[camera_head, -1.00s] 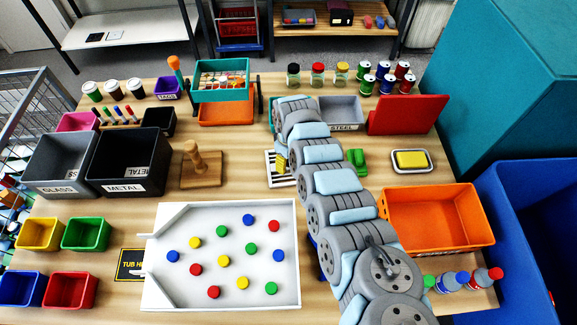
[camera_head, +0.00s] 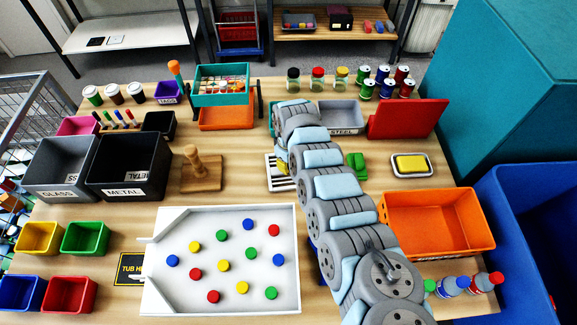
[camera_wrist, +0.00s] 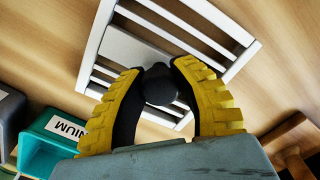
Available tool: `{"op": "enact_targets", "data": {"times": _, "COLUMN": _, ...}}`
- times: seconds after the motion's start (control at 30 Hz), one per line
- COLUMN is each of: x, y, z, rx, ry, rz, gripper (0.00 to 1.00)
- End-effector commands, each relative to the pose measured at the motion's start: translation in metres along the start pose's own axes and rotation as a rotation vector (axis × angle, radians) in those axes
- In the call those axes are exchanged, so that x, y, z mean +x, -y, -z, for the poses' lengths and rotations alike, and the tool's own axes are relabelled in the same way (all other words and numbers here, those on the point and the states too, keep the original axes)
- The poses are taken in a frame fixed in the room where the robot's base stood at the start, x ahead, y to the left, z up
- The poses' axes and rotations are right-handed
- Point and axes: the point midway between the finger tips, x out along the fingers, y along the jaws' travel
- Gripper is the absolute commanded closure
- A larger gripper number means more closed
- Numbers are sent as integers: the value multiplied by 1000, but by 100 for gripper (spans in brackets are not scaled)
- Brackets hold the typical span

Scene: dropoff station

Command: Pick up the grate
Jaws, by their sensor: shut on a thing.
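The grate (camera_head: 272,174) is a white frame with slats and a black knob in its middle. In the head view it shows left of my arm, partly hidden behind it. In the wrist view the grate (camera_wrist: 128,50) fills the upper middle. My gripper (camera_wrist: 158,70) has two yellow ribbed fingers, shut on the black knob (camera_wrist: 161,88) from both sides. In the head view only a bit of yellow finger shows over the grate. I cannot tell whether the grate is clear of the table.
A wooden block with a peg (camera_head: 200,170) stands left of the grate. A green object (camera_head: 357,166) and a yellow sponge in a dish (camera_head: 411,163) lie to the right. A white tray with coloured discs (camera_head: 180,295) is in front. Teal and grey bins (camera_head: 340,115) stand behind.

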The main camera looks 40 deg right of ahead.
Motion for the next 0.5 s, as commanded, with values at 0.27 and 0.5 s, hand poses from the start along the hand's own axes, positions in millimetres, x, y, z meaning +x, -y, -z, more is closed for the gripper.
{"op": "enact_targets", "data": {"times": 0.27, "x": -42, "y": -2, "z": 1, "rx": 1, "ry": -6, "rz": -3, "gripper": 100}}
{"op": "enact_targets", "data": {"times": 0.5, "x": -79, "y": 0, "z": 1, "rx": -1, "ry": -4, "rz": -2, "gripper": 100}}
